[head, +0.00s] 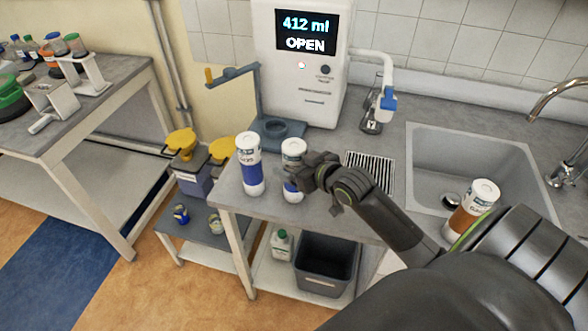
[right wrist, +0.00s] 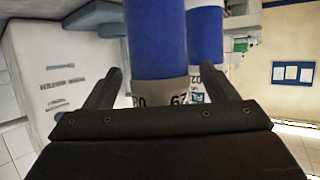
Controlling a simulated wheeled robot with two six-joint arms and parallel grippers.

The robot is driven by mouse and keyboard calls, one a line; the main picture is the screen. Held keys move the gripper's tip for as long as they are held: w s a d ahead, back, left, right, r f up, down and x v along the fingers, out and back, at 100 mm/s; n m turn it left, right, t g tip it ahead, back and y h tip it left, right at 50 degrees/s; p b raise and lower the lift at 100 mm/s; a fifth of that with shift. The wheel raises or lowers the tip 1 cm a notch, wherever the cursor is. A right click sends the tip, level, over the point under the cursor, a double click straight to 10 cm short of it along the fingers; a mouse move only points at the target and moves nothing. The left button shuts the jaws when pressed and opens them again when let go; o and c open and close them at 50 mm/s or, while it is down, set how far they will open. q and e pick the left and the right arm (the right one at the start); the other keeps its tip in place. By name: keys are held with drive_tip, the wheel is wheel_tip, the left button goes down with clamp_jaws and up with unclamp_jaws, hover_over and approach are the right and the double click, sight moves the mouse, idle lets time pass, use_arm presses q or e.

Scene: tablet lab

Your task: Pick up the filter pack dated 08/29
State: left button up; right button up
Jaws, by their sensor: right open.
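A white filter pack with a blue band (head: 293,152) stands upright on the grey counter. My right gripper (head: 308,182) is at its right side and hides part of it. In the right wrist view, its blue body (right wrist: 160,40) stands between the two open fingers (right wrist: 160,88), with gaps beside it. Its partly hidden label shows digits like "29". A second white and blue pack (head: 250,172) stands upright to its left; its date is too small to read. A third pack, white and brown (head: 472,208), stands by the sink behind my arm. My left gripper is out of view.
A dispenser (head: 300,60) reading "412 ml OPEN" stands behind the packs, with a blue-grey stand (head: 278,130) at its left. A flask (head: 372,118), a drain grille (head: 370,170) and the sink (head: 440,150) lie to the right. A dark bin (head: 325,268) is below the counter.

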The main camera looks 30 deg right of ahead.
drive_tip(key=shift+w+f, duration=0.2)
drive_tip(key=shift+w, duration=0.25)
drive_tip(key=c, duration=1.3)
drive_tip(key=shift+c, duration=0.4)
drive_tip(key=shift+r, duration=0.1)
